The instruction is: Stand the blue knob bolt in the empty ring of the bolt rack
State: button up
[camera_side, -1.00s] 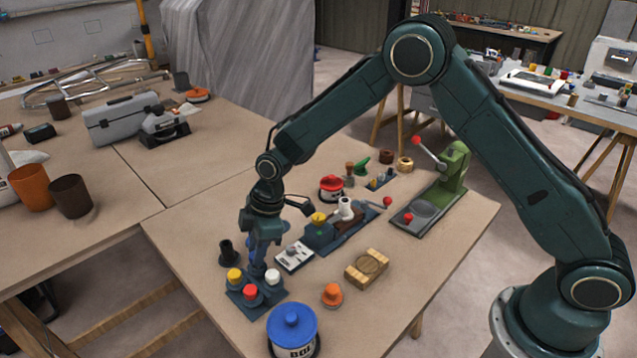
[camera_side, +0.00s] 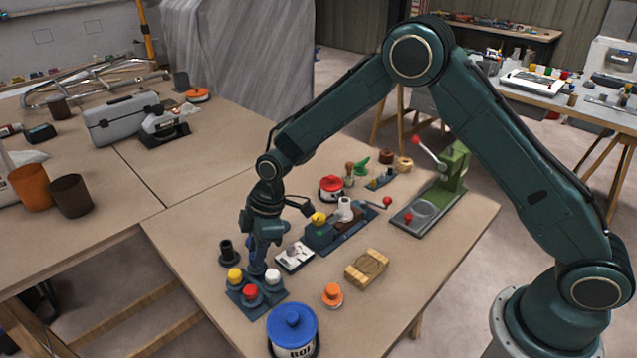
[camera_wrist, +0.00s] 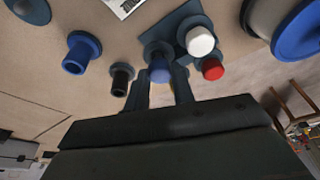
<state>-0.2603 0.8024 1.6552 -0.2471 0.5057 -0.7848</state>
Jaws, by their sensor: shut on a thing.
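The bolt rack (camera_side: 243,295) stands near the table's left front edge, with yellow (camera_side: 234,275), red (camera_side: 250,293) and white (camera_side: 272,276) knobs in it. My gripper (camera_side: 258,270) points down at the rack's far side. In the wrist view its fingers (camera_wrist: 161,88) are shut on the blue knob bolt (camera_wrist: 160,73). The bolt is at the rack's corner, beside the white knob (camera_wrist: 200,41) and red knob (camera_wrist: 212,69). A round dark rim shows just behind the blue knob. I cannot tell how deep the bolt sits. The side view hides the bolt behind my fingers.
A black flanged piece (camera_side: 228,254) stands close left of my gripper. A blue flanged piece (camera_wrist: 82,52) stands near it in the wrist view. A blue-lidded pot (camera_side: 292,325), a white plate (camera_side: 294,257) and an orange knob (camera_side: 333,294) stand around. Table right of the pot is clear.

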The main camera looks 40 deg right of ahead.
jog(key=shift+f, duration=0.6)
dwell(0.7)
jog(key=o, duration=0.7)
jog(key=shift+r, duration=0.15)
jog(key=v, duration=1)
jog(key=shift+d+r, duration=0.1)
jog(key=shift+r, duration=0.25)
dwell(0.4)
dwell(0.4)
